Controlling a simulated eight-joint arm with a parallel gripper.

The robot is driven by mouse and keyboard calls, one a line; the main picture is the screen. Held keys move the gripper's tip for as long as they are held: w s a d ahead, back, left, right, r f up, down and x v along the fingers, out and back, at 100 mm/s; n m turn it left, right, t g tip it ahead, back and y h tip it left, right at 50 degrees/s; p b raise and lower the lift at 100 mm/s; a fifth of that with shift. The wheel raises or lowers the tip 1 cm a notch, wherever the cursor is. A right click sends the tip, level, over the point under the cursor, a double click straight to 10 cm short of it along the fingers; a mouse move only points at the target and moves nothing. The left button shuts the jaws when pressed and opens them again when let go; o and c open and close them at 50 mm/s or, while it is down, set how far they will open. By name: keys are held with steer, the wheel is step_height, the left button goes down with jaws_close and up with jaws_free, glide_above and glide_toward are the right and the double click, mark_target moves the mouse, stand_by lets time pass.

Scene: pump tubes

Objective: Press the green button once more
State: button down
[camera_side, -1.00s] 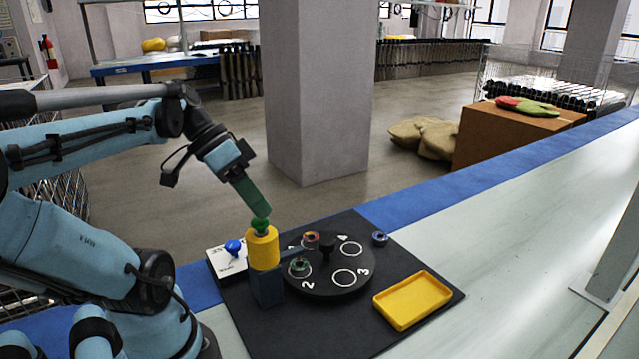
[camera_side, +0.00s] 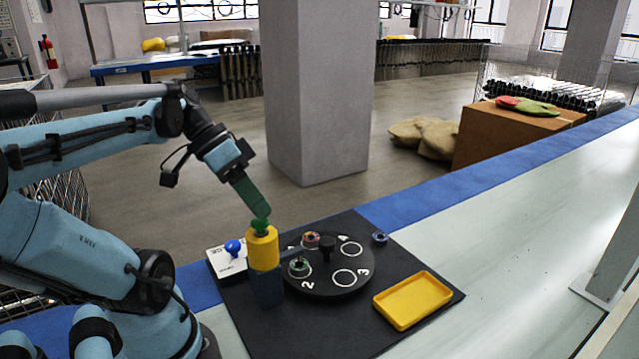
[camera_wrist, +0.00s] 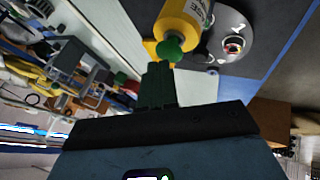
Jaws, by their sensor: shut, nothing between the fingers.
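The green button (camera_side: 260,226) sits on top of a yellow cylinder (camera_side: 263,250) that stands on a dark block. My gripper (camera_side: 262,213) is shut and empty, tilted, with its green fingertips at the top of the button. In the side view the tips look as if they touch it or sit just above it. In the wrist view the button (camera_wrist: 170,49) shows just beyond the shut fingers (camera_wrist: 160,68). I cannot tell whether the button is pressed in.
A black turntable (camera_side: 330,285) with numbered rings and small coloured parts stands right of the cylinder. A blue knob (camera_side: 233,247) on a white box is to its left. A yellow tray (camera_side: 412,300) lies at the right of the black mat, with another small part (camera_side: 380,239) behind it.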

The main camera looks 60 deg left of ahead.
mark_target(257, 220)
steer(key=shift+f, duration=0.55)
stand_by(0.5)
steer(key=shift+r, duration=0.65)
steer(key=shift+r, duration=2.9)
